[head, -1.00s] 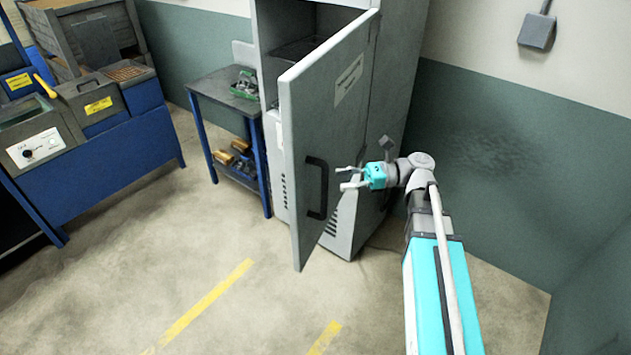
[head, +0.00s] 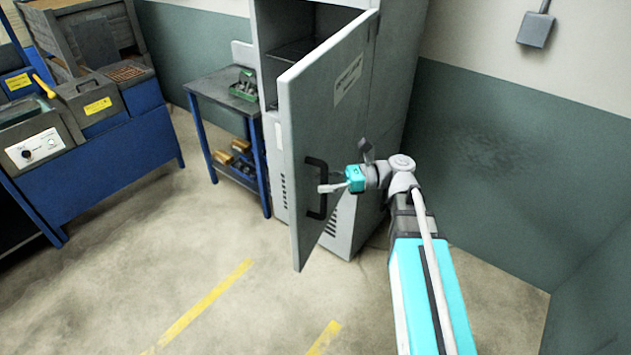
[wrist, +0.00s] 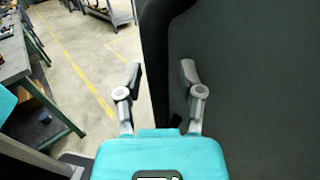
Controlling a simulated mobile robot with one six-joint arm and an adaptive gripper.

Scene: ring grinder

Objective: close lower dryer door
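The lower dryer door (head: 325,115) is a grey panel with a white label, and it stands swung open from the grey dryer cabinet (head: 392,80). Its black bar handle (head: 316,188) is near the free edge, on the face toward my arm. My gripper (head: 322,188) is at the handle's mid-height in the head view. In the wrist view, my gripper (wrist: 160,74) has its two fingers apart, and the dark handle (wrist: 158,40) runs down between them. The dark door face (wrist: 255,80) fills the right side. I cannot tell whether the fingers touch the handle.
A blue-legged table (head: 210,92) with a green tray (head: 244,86) stands left of the dryer. A blue workbench (head: 110,150) is at the far left. The floor (head: 140,255) in front is clear, with yellow lines. A green-and-white wall (head: 500,150) is at the right.

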